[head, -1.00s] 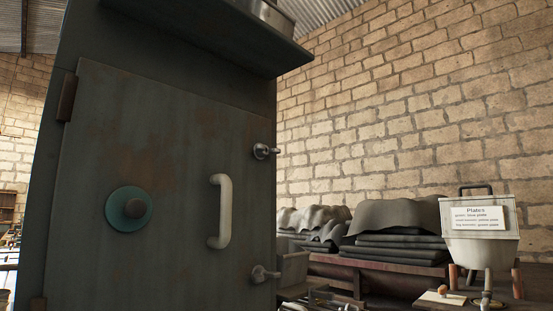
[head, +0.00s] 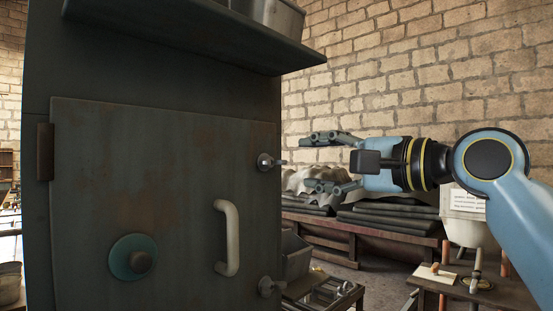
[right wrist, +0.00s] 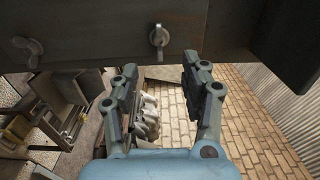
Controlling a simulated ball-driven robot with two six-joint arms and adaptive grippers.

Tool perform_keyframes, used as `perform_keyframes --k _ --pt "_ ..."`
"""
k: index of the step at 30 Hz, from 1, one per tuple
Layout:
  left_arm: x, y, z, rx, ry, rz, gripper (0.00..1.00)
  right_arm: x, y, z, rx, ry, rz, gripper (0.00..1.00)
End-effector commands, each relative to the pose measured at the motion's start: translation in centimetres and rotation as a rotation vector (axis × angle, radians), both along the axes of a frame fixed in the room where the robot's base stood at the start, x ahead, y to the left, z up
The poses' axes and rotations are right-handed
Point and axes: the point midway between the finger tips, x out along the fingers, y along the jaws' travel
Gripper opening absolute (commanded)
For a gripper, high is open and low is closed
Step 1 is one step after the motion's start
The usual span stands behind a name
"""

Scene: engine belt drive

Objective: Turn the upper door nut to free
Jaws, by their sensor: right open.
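The upper door nut (head: 266,162) is a small metal wing nut at the right edge of a dark, rusty door (head: 165,200). In the right wrist view the nut (right wrist: 158,38) stands out from the door edge, beyond my fingertips. My right gripper (head: 322,162) is open and empty, just right of the nut and pointing at it, with a gap between. In the right wrist view my right gripper's fingers (right wrist: 160,75) are spread to either side of the nut's line. The lower door nut (head: 268,286) sits below, and also shows in the right wrist view (right wrist: 28,48). My left gripper is not in view.
A pale door handle (head: 228,238) and a round teal knob (head: 133,257) are on the door. A shelf ledge (head: 200,35) juts out above. Behind my gripper, dark folded sheets (head: 385,220) lie on a bench. A small table (head: 470,285) stands at right.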

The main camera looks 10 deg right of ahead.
Motion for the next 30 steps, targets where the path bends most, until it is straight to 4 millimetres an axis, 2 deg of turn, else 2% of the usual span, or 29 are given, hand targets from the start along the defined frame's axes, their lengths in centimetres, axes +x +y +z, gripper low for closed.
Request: perform_keyframes --k 9,15,26,30 --pt "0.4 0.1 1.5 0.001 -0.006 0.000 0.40 5.1 3.5 0.2 0.005 0.002 0.002 0.46" --pt "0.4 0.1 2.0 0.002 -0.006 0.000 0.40 7.2 4.8 0.1 0.001 0.001 0.000 0.46" --pt "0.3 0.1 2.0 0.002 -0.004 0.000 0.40 7.6 5.1 -0.1 -0.002 0.000 0.000 0.46" --pt "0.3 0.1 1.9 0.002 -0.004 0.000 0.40 7.6 5.1 -0.1 -0.002 0.000 0.000 0.28"
